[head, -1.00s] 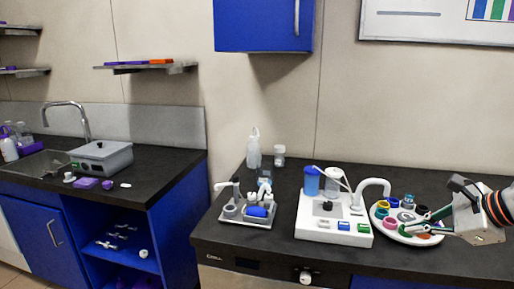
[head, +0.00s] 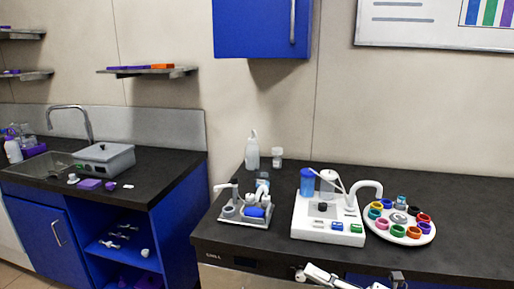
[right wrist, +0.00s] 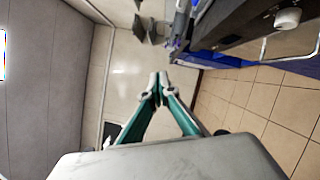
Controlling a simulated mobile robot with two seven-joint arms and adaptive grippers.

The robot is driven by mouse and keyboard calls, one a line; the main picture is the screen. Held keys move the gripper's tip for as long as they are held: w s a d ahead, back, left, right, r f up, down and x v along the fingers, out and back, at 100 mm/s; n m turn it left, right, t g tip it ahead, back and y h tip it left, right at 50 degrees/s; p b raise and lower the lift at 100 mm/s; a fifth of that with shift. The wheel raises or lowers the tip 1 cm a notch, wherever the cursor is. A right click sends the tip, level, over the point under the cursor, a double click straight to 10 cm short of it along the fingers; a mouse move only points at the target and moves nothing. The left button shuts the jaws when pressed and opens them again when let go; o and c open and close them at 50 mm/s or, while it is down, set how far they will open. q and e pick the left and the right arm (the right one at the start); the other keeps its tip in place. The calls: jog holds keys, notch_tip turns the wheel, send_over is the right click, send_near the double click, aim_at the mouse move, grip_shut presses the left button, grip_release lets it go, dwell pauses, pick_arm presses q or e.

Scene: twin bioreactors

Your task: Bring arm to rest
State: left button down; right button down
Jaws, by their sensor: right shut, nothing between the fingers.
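My right gripper shows in the right wrist view (right wrist: 160,88) with its two green-sided fingers meeting at the tips, shut and empty. In the head view only parts of my right arm show at the bottom edge, below the front of the right-hand counter. The fingers touch nothing. My left gripper is not in view. The twin bioreactor unit (head: 328,228), with a blue vessel (head: 307,182) and a grey one, stands on the right-hand counter (head: 455,200).
A round white tray (head: 385,233) with several coloured rings lies right of the bioreactor unit. A small tray (head: 243,220) with a blue item stands left of it. A sink (head: 45,165) and grey box (head: 104,158) are on the left counter.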

jog(key=s+d+f+m+t+h+p, duration=0.1)
jog(key=s+d+f+m+t+h, duration=0.2)
jog(key=f+m, duration=0.5)
jog(key=d+f+m+t+h, duration=0.2)
jog(key=f+m+h, duration=0.45)
jog(key=m, duration=0.45)
jog(key=s+d+f+m+g+h, duration=0.2)
jog(key=s+f+m+g, duration=0.3)
jog(key=s+f+m, duration=0.5)
jog(key=s+f+h, duration=0.1)
jog(key=s+f, duration=0.4)
jog(key=f, duration=0.2)
jog(key=shift+s+f+g+h+p, duration=0.3)
jog(key=shift+h+p, duration=0.05)
jog(key=shift+p, duration=0.05)
